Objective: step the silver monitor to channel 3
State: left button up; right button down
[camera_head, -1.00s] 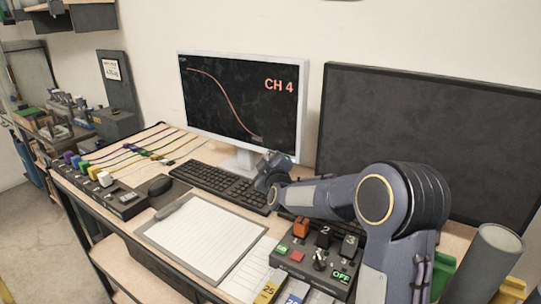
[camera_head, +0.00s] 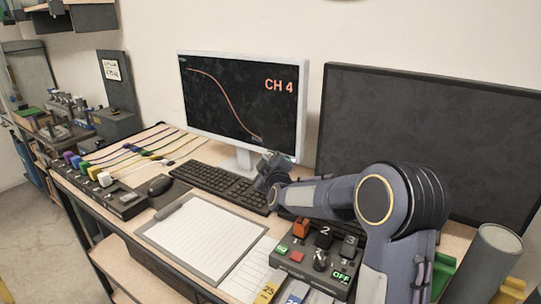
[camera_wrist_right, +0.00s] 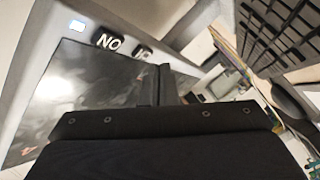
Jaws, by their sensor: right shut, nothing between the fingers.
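The silver monitor (camera_head: 243,105) stands at the back of the desk. Its dark screen shows a falling orange curve and the text CH 4. My right gripper (camera_head: 270,163) is at the monitor's lower right corner, in front of the bezel; I cannot tell whether it touches. In the right wrist view, my right gripper (camera_wrist_right: 165,72) is shut and empty. Beyond its fingers are a dark glossy surface, a pale frame with dark lettered keys (camera_wrist_right: 109,42), and a small lit spot (camera_wrist_right: 77,26). My left gripper is not in view.
A larger dark monitor (camera_head: 430,130) stands to the right. A keyboard (camera_head: 212,183) lies below the silver monitor, with a mouse (camera_head: 160,185) and clipboard (camera_head: 195,240) nearby. A switch box (camera_head: 318,262) with numbered switches sits beside my right arm. Colored cables (camera_head: 140,150) run at the left.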

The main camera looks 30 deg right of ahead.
jog(key=shift+d, duration=0.1)
dwell(0.6)
jog(key=shift+w+d, duration=0.2)
jog(key=shift+d, duration=0.1)
jog(key=shift+w+d+b, duration=0.2)
jog(key=shift+d+b, duration=0.1)
jog(key=shift+b, duration=0.05)
dwell(0.6)
jog(key=shift+a, duration=0.1)
jog(key=shift+s+a, duration=0.45)
jog(key=shift+a, duration=0.15)
jog(key=shift+s+a+p, duration=0.3)
jog(key=shift+s+a, duration=0.1)
jog(key=shift+a, duration=0.3)
jog(key=shift+s+a+p, duration=0.25)
jog(key=shift+s+a, duration=0.2)
jog(key=shift+a, duration=0.3)
jog(key=shift+s+a+p, duration=0.3)
jog(key=shift+s+a, duration=0.1)
jog(key=shift+a, duration=0.3)
